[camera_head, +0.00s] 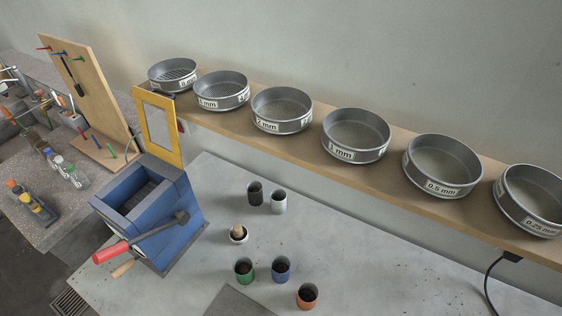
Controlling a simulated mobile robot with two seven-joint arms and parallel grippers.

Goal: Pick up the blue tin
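The blue tin (281,269) stands upright on the grey concrete bench, with dark contents showing inside it. It is between a green tin (244,270) on its left and an orange tin (307,296) at its lower right, apart from both. Neither of my grippers shows in the head view, so nothing is seen touching the blue tin.
A black tin (255,193) and a white tin (279,201) stand behind. A mortar with a pestle (238,233) is left of centre. A large blue crusher (150,215) stands at left. A shelf (300,148) holds several sieves. The bench (400,270) is clear at right.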

